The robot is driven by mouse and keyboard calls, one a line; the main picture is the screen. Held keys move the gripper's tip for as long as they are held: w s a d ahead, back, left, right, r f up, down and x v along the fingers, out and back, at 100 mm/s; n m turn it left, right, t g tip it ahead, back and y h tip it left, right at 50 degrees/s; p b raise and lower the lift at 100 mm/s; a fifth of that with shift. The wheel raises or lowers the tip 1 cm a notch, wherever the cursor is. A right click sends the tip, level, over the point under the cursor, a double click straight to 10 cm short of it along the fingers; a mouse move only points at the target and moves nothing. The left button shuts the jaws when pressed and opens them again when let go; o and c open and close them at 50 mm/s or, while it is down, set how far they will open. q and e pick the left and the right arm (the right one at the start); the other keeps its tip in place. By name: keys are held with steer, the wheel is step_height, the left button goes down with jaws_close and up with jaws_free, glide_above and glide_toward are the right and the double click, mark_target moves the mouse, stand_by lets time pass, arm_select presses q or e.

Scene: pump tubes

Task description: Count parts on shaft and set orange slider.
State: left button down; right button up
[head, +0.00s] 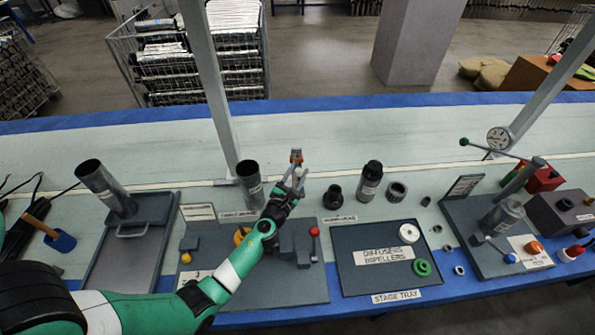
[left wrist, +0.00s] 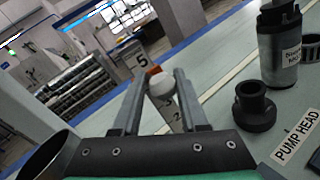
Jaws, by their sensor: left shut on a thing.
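My left gripper (head: 296,178) is raised over the back of the middle plate, at a small upright numbered scale. The orange slider (head: 296,158) shows at the fingertips. In the left wrist view, the orange slider (left wrist: 154,70) and a rounded white knob (left wrist: 162,85) sit between the two fingers, and the gripper is shut on the slider. The scale (left wrist: 140,60) bears a 5 above and lower digits below, partly hidden by the fingers. I cannot make out a shaft with parts on it for certain. My right gripper is not in view.
A grey tube (head: 249,182) stands just left of the gripper. A black pump head (head: 333,196) and dark bottle (head: 370,180) stand to its right. The stage tray (head: 352,278) holds a white ring (head: 408,233) and green ring (head: 422,267). The bench behind is clear.

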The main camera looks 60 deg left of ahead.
arm_select(q)
step_height(320, 180, down, 2)
steer(key=shift+w+d+f+b, duration=0.15)
steer(key=shift+f+b, duration=0.1)
steer(key=shift+b, duration=0.35)
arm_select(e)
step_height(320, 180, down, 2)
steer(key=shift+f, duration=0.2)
arm_select(q)
steer(key=c, duration=0.7)
jaws_free()
steer(key=shift+o, duration=0.8)
steer(key=shift+d, duration=0.1)
steer(key=shift+s, duration=0.2)
steer(key=p+v, duration=0.2)
steer(key=v, duration=0.9)
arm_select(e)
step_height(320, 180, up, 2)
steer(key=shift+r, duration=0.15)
